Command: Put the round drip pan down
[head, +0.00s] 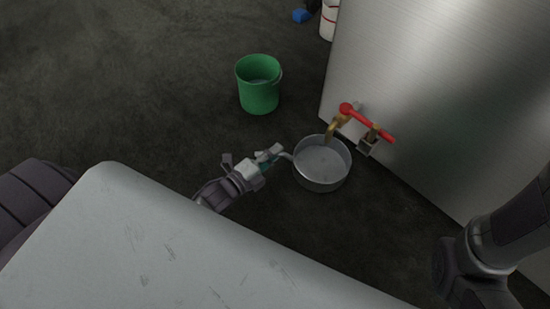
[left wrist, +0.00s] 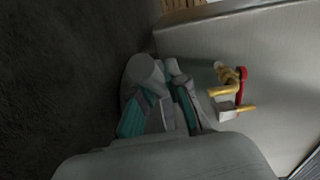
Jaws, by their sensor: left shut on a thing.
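The round drip pan (head: 322,178) is a grey metal pan in the middle of the head view, level and with its inside facing up. Its far rim is close to the brass spout (head: 331,131) of the tank's tap. My left gripper (head: 274,157) is shut on the pan's handle at the pan's left side. I cannot tell whether the pan's bottom touches the floor. My right gripper is not in view; part of my right arm shows at lower right.
A large steel tank (head: 440,100) stands at right with a red-handled tap (head: 368,123), also in the left wrist view (left wrist: 232,88). A green bucket (head: 258,88) stands on the dark floor (head: 130,70) behind the pan. The floor at left is clear. A white container (head: 328,22) is at the top.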

